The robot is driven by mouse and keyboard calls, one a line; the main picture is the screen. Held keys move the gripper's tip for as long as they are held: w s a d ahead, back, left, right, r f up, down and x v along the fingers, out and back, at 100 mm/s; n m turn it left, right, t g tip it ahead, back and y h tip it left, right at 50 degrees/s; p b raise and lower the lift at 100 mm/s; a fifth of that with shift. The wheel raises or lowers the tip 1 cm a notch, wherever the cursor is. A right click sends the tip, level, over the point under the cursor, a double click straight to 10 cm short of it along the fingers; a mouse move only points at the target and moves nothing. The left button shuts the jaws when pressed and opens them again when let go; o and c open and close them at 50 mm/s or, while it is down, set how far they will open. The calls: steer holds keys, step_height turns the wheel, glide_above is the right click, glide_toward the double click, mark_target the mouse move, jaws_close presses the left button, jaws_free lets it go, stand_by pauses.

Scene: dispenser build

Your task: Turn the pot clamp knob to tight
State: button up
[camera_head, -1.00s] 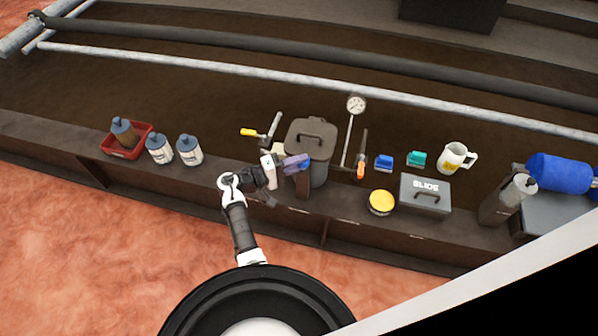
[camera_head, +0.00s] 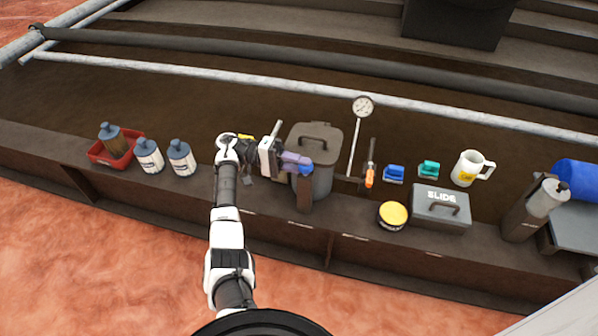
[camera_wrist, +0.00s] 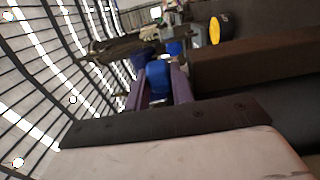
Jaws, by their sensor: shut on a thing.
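The grey lidded pot (camera_head: 322,182) stands on the ledge in the middle of the head view, its lid handle upright. A brown post (camera_head: 304,194) stands at its front left. A blue knob (camera_head: 306,169) sits at the top of the post, against the pot's side. My gripper (camera_head: 299,161) reaches in from the left with purple fingers, shut on the blue knob. In the wrist view the blue knob (camera_wrist: 158,76) lies between the two purple fingers (camera_wrist: 158,92). The brown post (camera_wrist: 245,62) is close at the right there. The knob's markings cannot be made out.
A red tray (camera_head: 125,160) with a bottle and two white bottles (camera_head: 149,157) stand left. Right of the pot are a dial gauge (camera_head: 363,107), an orange-handled tool (camera_head: 369,177), a yellow-lidded tin (camera_head: 393,214), a grey case (camera_head: 440,208) and a mug (camera_head: 468,168).

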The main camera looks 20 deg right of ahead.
steer(key=shift+d+m+g+y+b, duration=0.2)
steer(key=shift+m+g+y+b, duration=0.2)
steer(key=shift+g+b, duration=0.1)
steer(key=o, duration=0.7)
steer(key=shift+a, duration=0.1)
